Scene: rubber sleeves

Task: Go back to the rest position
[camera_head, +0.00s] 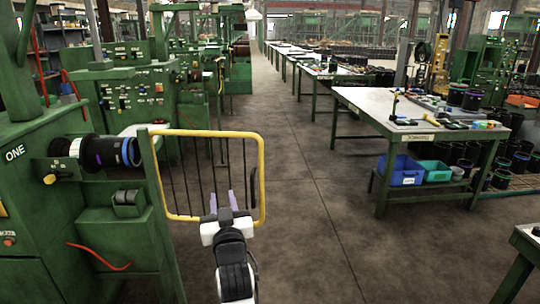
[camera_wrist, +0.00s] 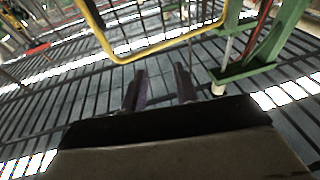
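My gripper (camera_head: 223,203) is in front of the yellow-framed guard (camera_head: 205,133) beside the machine marked ONE, in the head view. In the wrist view, my gripper (camera_wrist: 160,88) has its two purple-grey fingers apart with nothing between them, over the dark floor. The yellow frame (camera_wrist: 165,45) of the guard crosses the wrist view ahead of the fingertips. I cannot tell whether the gripper touches the guard. Black sleeves (camera_head: 108,152) with blue and purple bands sit on the machine's spindle at the left, apart from the gripper.
The green machine (camera_head: 60,235) stands close on the left. A green-legged table (camera_head: 365,102) on the right carries small parts, with blue (camera_head: 400,172) and teal (camera_head: 435,171) bins below. A table corner (camera_head: 528,240) juts in at lower right. The aisle floor (camera_head: 310,210) is clear.

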